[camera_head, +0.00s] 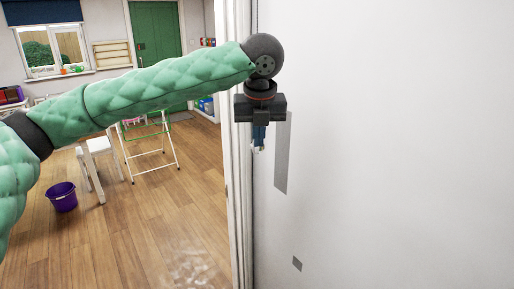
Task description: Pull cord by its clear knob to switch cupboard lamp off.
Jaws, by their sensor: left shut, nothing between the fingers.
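My left gripper (259,147) points down beside the white wall, at the edge of the doorway. Its blue fingers are together, with nothing seen held between them. A thin dark line runs down at the wall's edge above my left wrist; it may be the cord, but I cannot tell for sure. I cannot make out the clear knob; it may be hidden behind my gripper or too small to see. The cupboard lamp is not in view. My right gripper is not in view.
The white wall (410,140) fills the right side, close to my gripper, with a grey strip (283,165) on it. The white door frame (236,190) stands just left. Beyond are a purple bucket (62,198), a white drying rack (150,150) and open wooden floor (140,240).

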